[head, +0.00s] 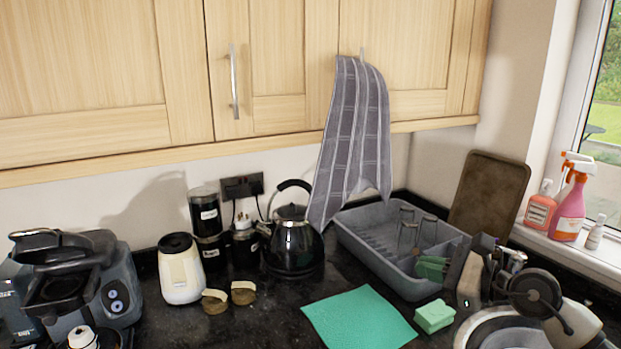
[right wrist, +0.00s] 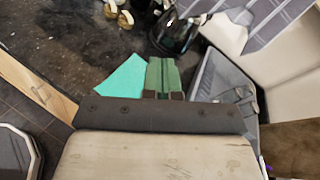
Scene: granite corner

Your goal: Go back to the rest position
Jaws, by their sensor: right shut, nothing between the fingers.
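My right gripper (head: 430,268) reaches in from the lower right of the head view. Its green fingers are shut with nothing between them. In the head view they show in front of the grey dish rack (head: 365,248). The fingers also show in the middle of the right wrist view (right wrist: 163,66), pointing away over the counter, between the green cloth (right wrist: 122,77) and the rack (right wrist: 212,85). My left gripper is not in view.
A green cloth (head: 360,318) and a green sponge (head: 435,316) lie on the dark counter. A black kettle (head: 293,245), a white jar (head: 181,275) and a coffee machine (head: 75,285) stand further left. A striped towel (head: 352,140) hangs from the cupboard. A brown tray (head: 490,195) leans behind the rack.

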